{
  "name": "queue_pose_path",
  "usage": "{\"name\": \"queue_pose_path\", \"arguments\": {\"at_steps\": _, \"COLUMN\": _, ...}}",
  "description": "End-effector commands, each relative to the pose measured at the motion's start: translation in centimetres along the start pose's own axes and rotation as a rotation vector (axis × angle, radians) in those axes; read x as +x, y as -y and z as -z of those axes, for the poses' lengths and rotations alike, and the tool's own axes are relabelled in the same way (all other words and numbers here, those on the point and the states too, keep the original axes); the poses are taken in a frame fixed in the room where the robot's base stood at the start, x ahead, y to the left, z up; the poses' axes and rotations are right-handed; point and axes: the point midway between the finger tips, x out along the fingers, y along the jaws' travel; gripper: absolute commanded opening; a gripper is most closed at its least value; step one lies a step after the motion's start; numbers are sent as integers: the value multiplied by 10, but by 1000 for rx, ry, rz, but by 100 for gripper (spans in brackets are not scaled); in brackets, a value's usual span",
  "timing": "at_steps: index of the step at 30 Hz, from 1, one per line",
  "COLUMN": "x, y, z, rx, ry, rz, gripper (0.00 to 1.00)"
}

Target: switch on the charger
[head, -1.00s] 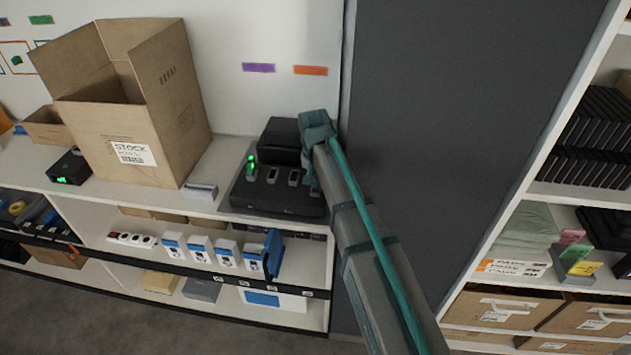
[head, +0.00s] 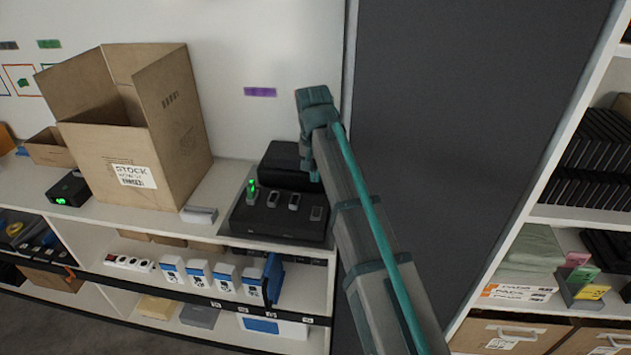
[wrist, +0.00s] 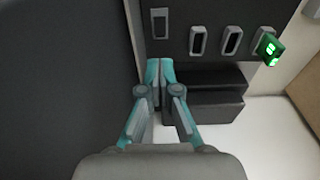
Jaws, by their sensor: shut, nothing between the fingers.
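The charger (head: 262,217) is a black sloped unit at the right end of the white counter. Its top has a row of grey-rimmed slots, and a stick with a green light (head: 251,188) stands in the leftmost one. A grey rectangular piece (head: 316,213), perhaps a switch, sits at its right end; I cannot tell its position. In the wrist view, the charger (wrist: 185,50) is at the top, with the green-lit stick (wrist: 268,48) at right. My gripper (wrist: 160,62) is shut and empty, its tips overlapping the charger's edge in view. Contact is unclear. My arm partly hides it in the head view.
A black block (head: 284,163) stands behind the charger. A large open carton (head: 103,150) and a black device with a green display (head: 68,190) are to the left. A dark grey panel (head: 440,130) rises close on the right.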

Motion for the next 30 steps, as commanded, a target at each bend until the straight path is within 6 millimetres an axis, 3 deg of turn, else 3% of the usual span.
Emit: {"name": "queue_pose_path", "arguments": {"at_steps": 30, "x": 3, "y": 3, "z": 12, "rx": -2, "ry": -2, "rz": 1, "gripper": 0}}
